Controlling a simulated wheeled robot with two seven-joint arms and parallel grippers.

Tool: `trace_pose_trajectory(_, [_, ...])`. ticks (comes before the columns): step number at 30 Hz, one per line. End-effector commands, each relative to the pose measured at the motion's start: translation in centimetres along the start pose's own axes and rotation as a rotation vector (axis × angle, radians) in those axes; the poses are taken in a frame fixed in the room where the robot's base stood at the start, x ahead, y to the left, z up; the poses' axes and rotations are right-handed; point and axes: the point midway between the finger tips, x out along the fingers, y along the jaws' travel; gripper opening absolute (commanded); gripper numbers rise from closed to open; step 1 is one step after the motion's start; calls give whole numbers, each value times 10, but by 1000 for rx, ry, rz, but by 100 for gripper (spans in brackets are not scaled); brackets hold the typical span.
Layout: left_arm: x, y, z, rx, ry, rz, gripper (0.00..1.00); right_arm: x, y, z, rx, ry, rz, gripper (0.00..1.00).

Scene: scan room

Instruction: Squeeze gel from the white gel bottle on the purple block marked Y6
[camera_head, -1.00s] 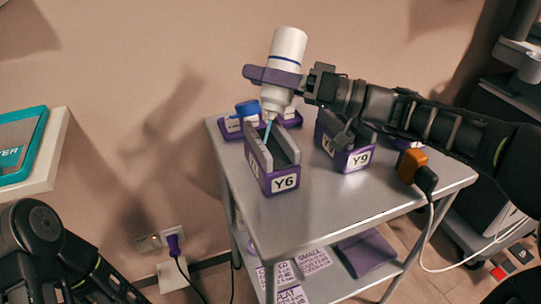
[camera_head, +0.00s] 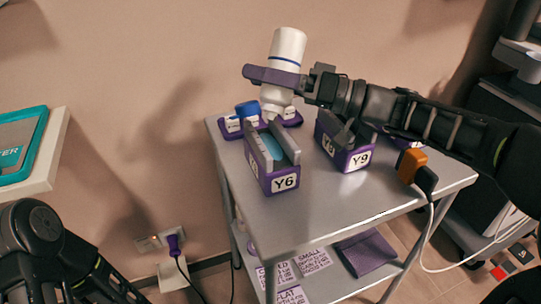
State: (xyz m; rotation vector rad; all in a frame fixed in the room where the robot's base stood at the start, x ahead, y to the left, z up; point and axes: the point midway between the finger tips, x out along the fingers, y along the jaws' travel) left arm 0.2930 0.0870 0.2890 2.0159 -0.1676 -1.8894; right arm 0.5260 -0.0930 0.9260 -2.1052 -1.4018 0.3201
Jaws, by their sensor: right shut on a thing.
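The white gel bottle (camera_head: 286,50) has a blue stripe and is tilted, nozzle down, above the purple block marked Y6 (camera_head: 285,184). My right gripper (camera_head: 272,76) is shut on the bottle's lower body. The block stands on the metal cart top, with two grey upright walls. Blue-green gel (camera_head: 271,148) shows between these walls. The nozzle tip sits just above the block's far end. My left arm shows at the lower left; its gripper is out of the frame.
Another purple block marked Y9 (camera_head: 357,160) stands to the right on the cart (camera_head: 340,205). A purple holder with a blue-capped container (camera_head: 247,109) is behind Y6. An orange-and-black plug (camera_head: 413,168) with a white cable is at the cart's right edge. The front cart top is clear.

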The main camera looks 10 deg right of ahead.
Motion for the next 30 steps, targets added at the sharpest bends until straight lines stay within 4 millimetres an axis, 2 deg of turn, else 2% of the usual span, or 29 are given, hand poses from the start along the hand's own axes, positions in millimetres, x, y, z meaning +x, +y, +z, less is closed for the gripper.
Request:
trace_pose_trajectory(8, [0,0,0,0,0,0,36,0,-2,-2,-2,1,-1,34])
trace_pose_trajectory(19, [-2,1,0,0,0,0,36,3,-18,-24,-3,1,-1,34])
trace_pose_trajectory(30, [-3,1,0,0,0,0,36,3,-16,-26,10,5,2,34])
